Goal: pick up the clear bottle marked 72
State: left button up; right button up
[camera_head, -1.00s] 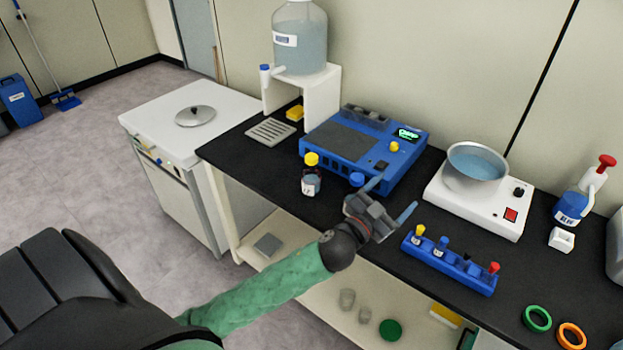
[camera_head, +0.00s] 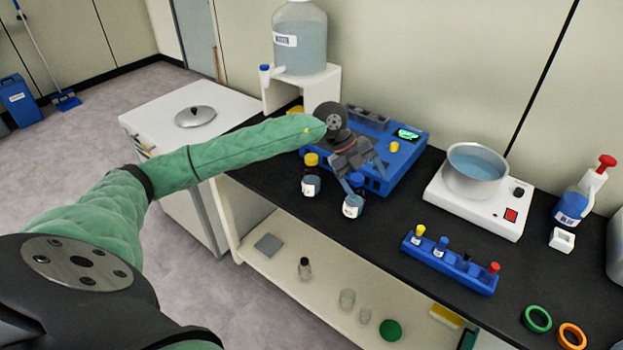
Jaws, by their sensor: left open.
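Two small clear bottles with white labels stand upright near the front left of the black bench. One has a yellow cap (camera_head: 311,159), the other a blue cap (camera_head: 356,179). The label marks are too small to read, so I cannot tell which is marked 72. My left gripper (camera_head: 365,181) is open, fingers pointing down and forward, right over the blue-capped bottle (camera_head: 352,206). One finger overlaps the left of its cap in the picture; I cannot tell if they touch. My right gripper is not in view.
A blue device (camera_head: 405,160) stands just behind the bottles. A blue rack (camera_head: 450,266) with several small capped vials lies to the right, before a white heater (camera_head: 478,205) with a metal pot (camera_head: 477,172). The bench's front edge is close to the bottles.

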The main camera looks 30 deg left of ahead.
aim_at(311, 157)
pick_arm(q)
jog(key=a+r+n+y, duration=0.1)
jog(key=a+y, duration=0.1)
jog(key=a, duration=0.3)
jog(key=w+a+r+n+y, duration=0.1)
jog(key=a+y, duration=0.1)
jog(key=a, duration=0.4)
jog(key=a+r+n+g+y, duration=0.1)
jog(key=a+y, duration=0.1)
jog(key=a, duration=0.4)
jog(key=shift+w+a+r+y, duration=0.2)
jog(key=shift+w+r+y, duration=0.05)
jog(key=shift+w+y, duration=0.1)
jog(key=shift+a+n, duration=0.3)
jog(key=shift+a, duration=0.05)
jog(key=shift+f, duration=0.25)
jog(key=shift+f+p, duration=0.45)
jog(key=shift+f, duration=0.6)
notch_tip(311, 157, down, 4)
jog(key=p, duration=0.2)
jog(key=shift+w+p, duration=0.1)
jog(key=shift+p, duration=0.3)
jog(key=shift+a+f, duration=0.1)
jog(key=shift+f, duration=0.4)
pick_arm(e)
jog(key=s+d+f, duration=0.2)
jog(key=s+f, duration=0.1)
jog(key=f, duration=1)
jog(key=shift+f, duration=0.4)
